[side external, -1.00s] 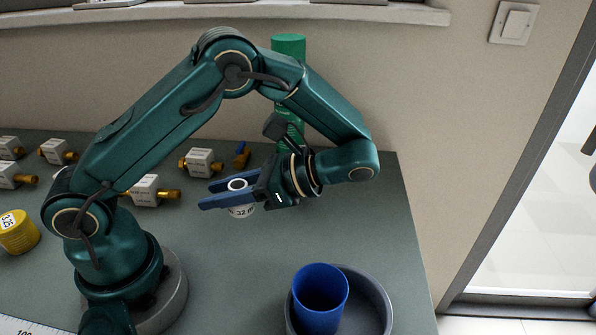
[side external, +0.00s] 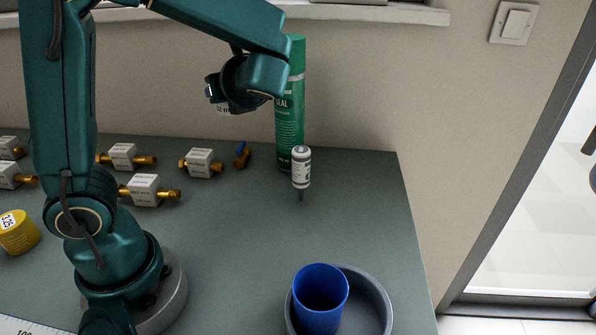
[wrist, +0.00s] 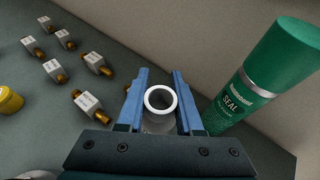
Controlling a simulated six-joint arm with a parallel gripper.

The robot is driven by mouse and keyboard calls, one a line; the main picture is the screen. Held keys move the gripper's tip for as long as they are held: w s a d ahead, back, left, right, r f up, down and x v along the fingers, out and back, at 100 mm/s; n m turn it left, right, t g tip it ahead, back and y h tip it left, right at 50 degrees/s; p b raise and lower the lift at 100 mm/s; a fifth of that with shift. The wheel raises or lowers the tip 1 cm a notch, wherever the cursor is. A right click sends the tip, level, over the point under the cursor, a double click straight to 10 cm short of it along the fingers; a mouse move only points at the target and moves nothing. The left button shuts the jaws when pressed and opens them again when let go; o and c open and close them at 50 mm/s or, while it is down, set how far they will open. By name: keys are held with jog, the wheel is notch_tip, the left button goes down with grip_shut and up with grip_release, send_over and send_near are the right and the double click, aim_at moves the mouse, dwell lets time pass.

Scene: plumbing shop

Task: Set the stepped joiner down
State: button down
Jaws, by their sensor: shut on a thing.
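The stepped joiner is a short white ring-mouthed pipe piece (wrist: 160,112), held between the two blue fingers of my gripper (wrist: 160,78) in the wrist view. Its open round mouth faces the wrist camera. The rest is hidden by my wrist. My gripper is shut on the joiner and holds it raised above the bench, towards the wall.
A tall green sealant can (side external: 289,120) stands to the right of my gripper, with a small labelled bottle (side external: 301,168) in front. Brass-ended valves (side external: 200,163) lie at the back left. A blue cup (side external: 320,300) sits in a grey round tray (side external: 378,305). The bench's middle is clear.

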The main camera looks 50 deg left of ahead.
aim_at(238, 193)
notch_tip(238, 193, down, 20)
jog(key=shift+f, duration=0.2)
dwell(0.9)
jog(key=shift+f, duration=0.1)
jog(key=c, duration=0.6)
grip_release()
jog(key=shift+o, duration=0.2)
